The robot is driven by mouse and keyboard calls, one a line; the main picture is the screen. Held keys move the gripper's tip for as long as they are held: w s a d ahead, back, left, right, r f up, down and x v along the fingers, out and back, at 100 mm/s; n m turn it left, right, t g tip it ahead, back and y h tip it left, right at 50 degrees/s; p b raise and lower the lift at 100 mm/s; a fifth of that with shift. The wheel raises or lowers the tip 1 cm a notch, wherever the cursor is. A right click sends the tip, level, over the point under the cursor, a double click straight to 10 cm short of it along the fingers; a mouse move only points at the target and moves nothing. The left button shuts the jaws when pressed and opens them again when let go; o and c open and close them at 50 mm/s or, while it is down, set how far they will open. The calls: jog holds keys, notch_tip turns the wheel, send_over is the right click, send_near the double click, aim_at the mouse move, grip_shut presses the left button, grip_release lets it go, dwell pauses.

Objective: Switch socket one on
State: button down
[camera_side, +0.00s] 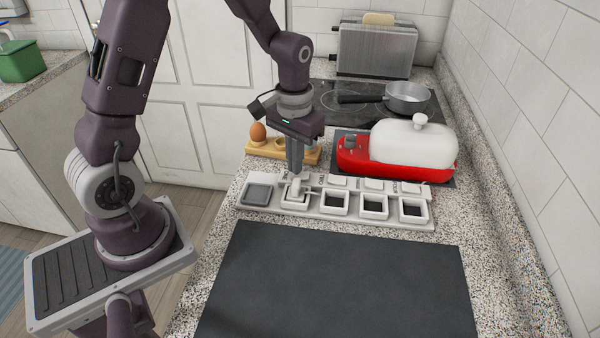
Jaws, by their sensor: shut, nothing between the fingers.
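A pale power strip (350,217) lies across the counter, with a row of square sockets and small white switches behind them. The leftmost square (257,195) is filled grey; the others show dark recesses in white frames. The small labels are too small to read. My gripper (296,186) is shut and empty, pointing down at the second square from the left, at its switch (299,189). The fingertips are at or just above this part; I cannot tell whether they touch. The gripper partly hides this switch, and I cannot tell its position.
A dark mat (340,285) lies in front of the strip, bare. Behind are a wooden egg holder (262,151) with an egg (258,132), a red base (352,158) with a white lid (412,143), a pan (408,99) on the hob and a toaster (375,50). A tiled wall bounds the right.

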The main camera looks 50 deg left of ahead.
notch_tip(320, 180, up, 6)
dwell(0.5)
jog(key=shift+r, duration=0.2)
jog(key=s+d+r+m+t, duration=0.1)
jog(key=s+d+r+t, duration=0.1)
jog(key=s+r, duration=0.4)
jog(key=s+d+r+m+t, duration=0.2)
jog(key=s+r, duration=0.4)
jog(key=s, duration=0.6)
jog(key=d+t, duration=0.1)
jog(key=d, duration=0.1)
jog(key=shift+s+d+t, duration=0.3)
jog(key=shift+r, duration=0.1)
